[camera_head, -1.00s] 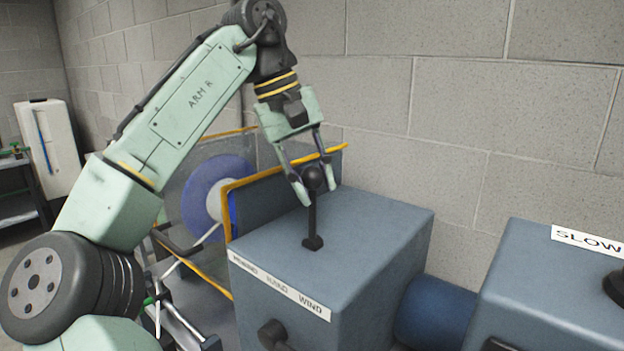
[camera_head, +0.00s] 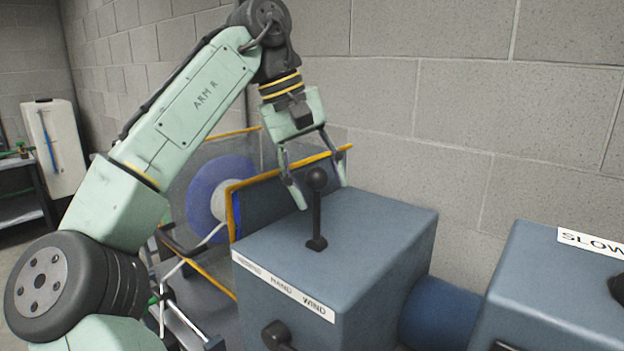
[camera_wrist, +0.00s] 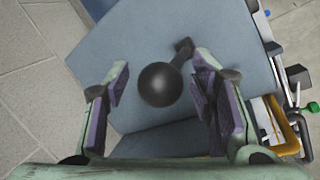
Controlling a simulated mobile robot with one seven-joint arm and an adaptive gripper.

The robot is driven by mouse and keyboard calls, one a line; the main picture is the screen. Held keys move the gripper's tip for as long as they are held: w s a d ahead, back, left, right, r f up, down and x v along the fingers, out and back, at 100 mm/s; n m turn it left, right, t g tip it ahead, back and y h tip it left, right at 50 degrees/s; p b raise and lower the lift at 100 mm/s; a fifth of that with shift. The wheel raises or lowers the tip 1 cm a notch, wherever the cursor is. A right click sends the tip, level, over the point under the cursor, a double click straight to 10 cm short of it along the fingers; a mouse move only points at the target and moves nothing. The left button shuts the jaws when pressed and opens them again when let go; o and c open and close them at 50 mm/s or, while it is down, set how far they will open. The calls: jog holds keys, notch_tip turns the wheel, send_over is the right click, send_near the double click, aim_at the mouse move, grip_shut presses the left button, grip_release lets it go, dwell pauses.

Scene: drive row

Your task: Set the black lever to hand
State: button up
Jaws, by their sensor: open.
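The black lever (camera_head: 316,215) stands on top of a blue-grey box (camera_head: 375,225), about upright, with a round ball knob at its top. A white label strip (camera_head: 283,287) along the box's front edge reads HAND in the middle and WIND at the right; its left word is hard to read. My gripper (camera_head: 318,198) is open at knob height, its fingers apart on both sides of the ball in the picture. In the wrist view the ball knob (camera_wrist: 159,84) shows between the padded fingers, with clear gaps on both sides. The lever's foot (camera_wrist: 184,46) shows beyond it.
A yellow-edged guard (camera_head: 290,168) and a blue disc (camera_head: 218,190) stand left of the box. Another blue-grey box (camera_head: 565,290) labelled SLOW is at the right. A block wall (camera_head: 450,110) is behind. A second dark knob (camera_head: 277,335) sits on the box's front.

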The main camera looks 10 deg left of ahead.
jog(key=shift+a+r, duration=0.2)
jog(key=shift+r, duration=0.35)
jog(key=s+a, duration=0.2)
jog(key=a, duration=1)
jog(key=shift+s, duration=0.3)
jog(key=shift+d, duration=0.1)
